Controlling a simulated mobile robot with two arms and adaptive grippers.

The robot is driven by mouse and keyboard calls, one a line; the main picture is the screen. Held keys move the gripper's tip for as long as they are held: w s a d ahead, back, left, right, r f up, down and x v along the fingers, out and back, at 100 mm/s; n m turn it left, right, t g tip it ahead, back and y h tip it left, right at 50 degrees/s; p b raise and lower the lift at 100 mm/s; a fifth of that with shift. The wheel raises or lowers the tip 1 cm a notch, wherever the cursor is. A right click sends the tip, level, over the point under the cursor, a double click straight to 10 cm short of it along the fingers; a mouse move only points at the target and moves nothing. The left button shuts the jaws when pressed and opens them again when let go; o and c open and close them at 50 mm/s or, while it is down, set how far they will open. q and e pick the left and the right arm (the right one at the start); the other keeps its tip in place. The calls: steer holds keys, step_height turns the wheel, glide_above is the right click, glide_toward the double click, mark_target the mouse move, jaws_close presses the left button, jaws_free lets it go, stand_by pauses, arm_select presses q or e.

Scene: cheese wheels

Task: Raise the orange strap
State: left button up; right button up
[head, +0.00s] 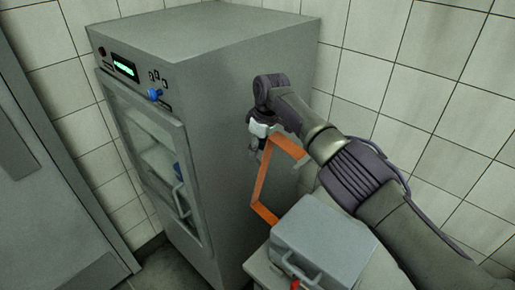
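The orange strap (260,182) is a flat, angular band standing up behind the grey case (325,237). Its long side runs up to my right gripper, its lower end bends down toward the case, and its top section slants right beside my arm. My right gripper (258,143) points down at the strap's upper corner. The fingers are small and partly hidden by the wrist, so I cannot tell whether they are closed on the strap. My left gripper is out of view.
A tall grey cabinet (222,120) with a glass door (150,150), a lit display (124,67) and a blue knob (154,94) stands close on the left. The case has a front handle and a red part (295,285). Tiled wall (410,60) lies behind.

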steer(key=v, duration=1.1)
steer(key=shift+s+r, duration=0.15)
steer(key=shift+r, duration=0.15)
